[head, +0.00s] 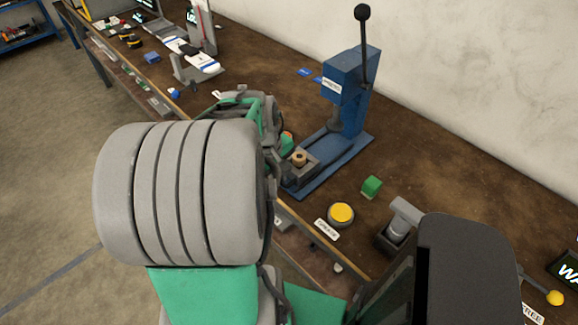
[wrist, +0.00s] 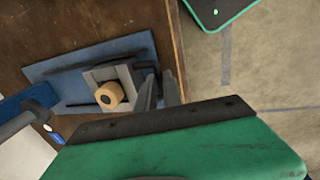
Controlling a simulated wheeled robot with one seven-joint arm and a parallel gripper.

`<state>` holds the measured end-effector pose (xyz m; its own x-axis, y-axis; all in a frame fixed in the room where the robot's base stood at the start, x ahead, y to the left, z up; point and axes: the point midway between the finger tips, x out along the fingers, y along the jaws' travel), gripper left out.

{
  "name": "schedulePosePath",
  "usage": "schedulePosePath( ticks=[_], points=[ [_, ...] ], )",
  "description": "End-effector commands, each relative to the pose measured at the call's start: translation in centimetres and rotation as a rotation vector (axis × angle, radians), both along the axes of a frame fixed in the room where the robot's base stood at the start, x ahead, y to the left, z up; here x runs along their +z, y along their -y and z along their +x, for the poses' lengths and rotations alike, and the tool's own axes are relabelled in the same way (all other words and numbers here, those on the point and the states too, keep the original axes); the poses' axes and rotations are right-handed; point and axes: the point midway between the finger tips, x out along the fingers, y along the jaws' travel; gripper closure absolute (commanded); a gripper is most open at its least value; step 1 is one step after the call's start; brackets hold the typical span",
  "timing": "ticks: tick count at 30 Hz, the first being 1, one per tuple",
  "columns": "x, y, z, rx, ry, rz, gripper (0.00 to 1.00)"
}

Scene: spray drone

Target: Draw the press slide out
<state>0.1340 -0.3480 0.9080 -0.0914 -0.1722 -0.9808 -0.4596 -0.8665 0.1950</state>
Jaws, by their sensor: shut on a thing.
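The blue arbor press (head: 347,90) stands upright on its blue base plate (head: 345,160) on the brown workbench. The grey press slide (head: 303,170) sits at the front end of the base, clear of the ram, with a tan ring-shaped part (head: 299,157) on it. The wrist view also shows the slide (wrist: 120,76) and the tan part (wrist: 109,95). My gripper (wrist: 157,88) is shut at the slide's front end, by the bench edge. The gripped piece is mostly hidden between the fingers. In the head view my arm covers most of the gripper.
A yellow button (head: 341,213), a green block (head: 371,186) and a grey fixture (head: 401,220) stand right of the press. A stand with a white-and-blue item (head: 195,60) is at the back left. Open floor (wrist: 255,75) lies beyond the bench edge.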

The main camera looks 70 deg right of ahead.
Motion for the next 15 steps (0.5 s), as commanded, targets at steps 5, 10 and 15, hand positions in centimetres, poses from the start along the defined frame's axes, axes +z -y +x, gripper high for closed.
schedulePosePath(
  ticks=[5, 10, 15],
  points=[
    [0.02, -0.72, 0.39, 0.001, 0.001, 0.002, 1.0],
    [-0.03, -0.86, 0.49, 0.004, 0.0, 0.004, 1.0],
    [-0.06, -0.92, 0.55, 0.006, 0.001, 0.006, 0.87]
  ],
)
